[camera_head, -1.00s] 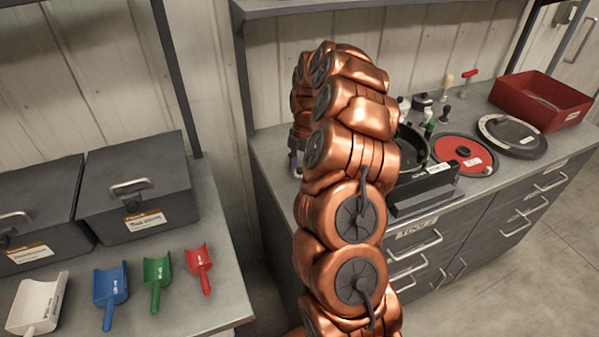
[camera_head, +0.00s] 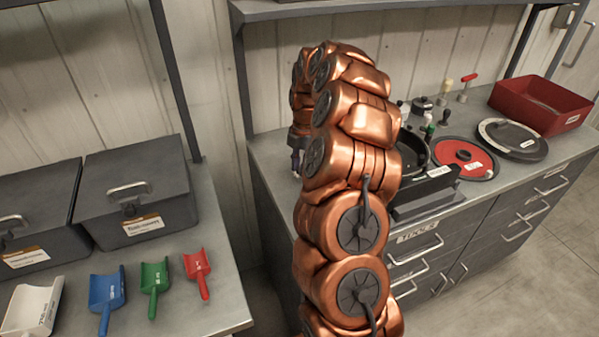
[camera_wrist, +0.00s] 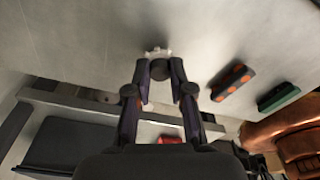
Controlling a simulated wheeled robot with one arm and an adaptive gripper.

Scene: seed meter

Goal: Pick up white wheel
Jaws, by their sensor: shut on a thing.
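A small white wheel (camera_wrist: 157,52) with an uneven, toothed-looking edge shows at my fingertips in the wrist view, with a dark round piece between the fingers just below it. My gripper (camera_wrist: 160,66) has its two fingers drawn together on it, over the grey worktop. The fingers hide part of the wheel. Whether the wheel touches the worktop cannot be told. In the head view my copper arm blocks the wheel and most of the gripper.
In the wrist view an orange-dotted dark block (camera_wrist: 231,83) and a green block (camera_wrist: 278,97) lie to the right. The right bench holds a red disc (camera_head: 463,158), a dark round plate (camera_head: 512,138) and a red bin (camera_head: 541,104). Scoops (camera_head: 155,285) lie on the left bench.

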